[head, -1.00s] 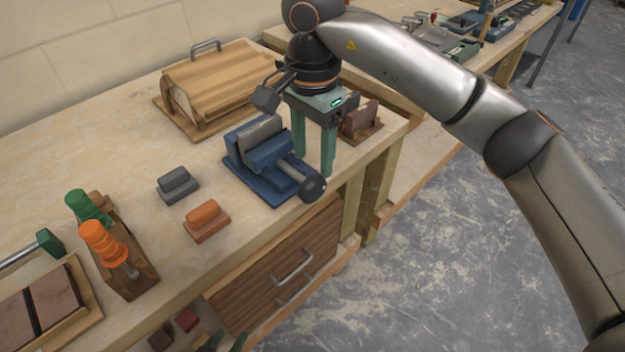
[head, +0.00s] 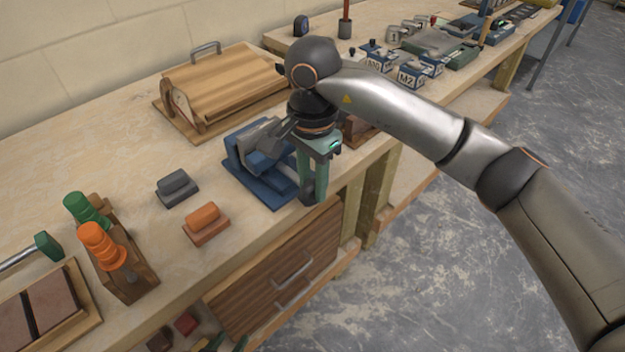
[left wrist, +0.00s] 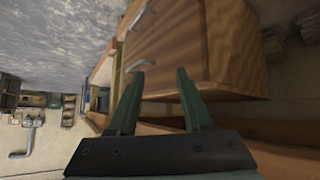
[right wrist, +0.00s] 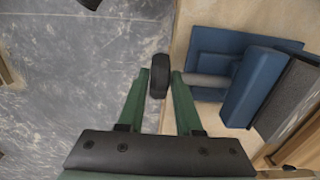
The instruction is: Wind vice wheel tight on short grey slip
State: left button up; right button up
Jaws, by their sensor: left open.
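The blue vice (head: 238,160) stands near the bench's front edge. A grey slip (right wrist: 292,100) lies along its blue moving jaw (right wrist: 252,88) in the right wrist view; I see no clear gap between them. The dark vice wheel (right wrist: 158,76) is seen edge-on at the end of a grey screw. My right gripper (right wrist: 160,82) has its green fingers close on either side of the wheel and appears shut on it. My left gripper (left wrist: 157,75) is open and empty, off the head view, facing the wooden drawer front.
A dark grey block (head: 177,187) and an orange block (head: 206,224) sit left of the vice. A wooden roll-top box (head: 215,88) stands behind. A rack with green and orange handles (head: 130,270) is front left. Drawers (head: 275,275) are below the bench.

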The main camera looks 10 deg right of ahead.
grip_shut()
jog(key=shift+d, duration=0.1)
dwell(0.3)
jog(key=shift+w+d+f+g+y+b, duration=0.1)
jog(key=shift+w+g+y+b, duration=0.05)
jog(key=shift+g+y+b, duration=0.45)
jog(key=y, duration=0.1)
jog(key=g+y, duration=0.1)
jog(key=y+b, duration=0.1)
jog(key=shift+w+d+f+g, duration=0.15)
jog(key=shift+w+d+g, duration=0.1)
jog(key=shift+g, duration=0.15)
jog(key=shift+d+g+y+b, duration=0.1)
jog(key=shift+g+y+b, duration=0.4)
jog(key=shift+g+y, duration=0.15)
jog(key=shift+o, duration=2.3)
grip_release()
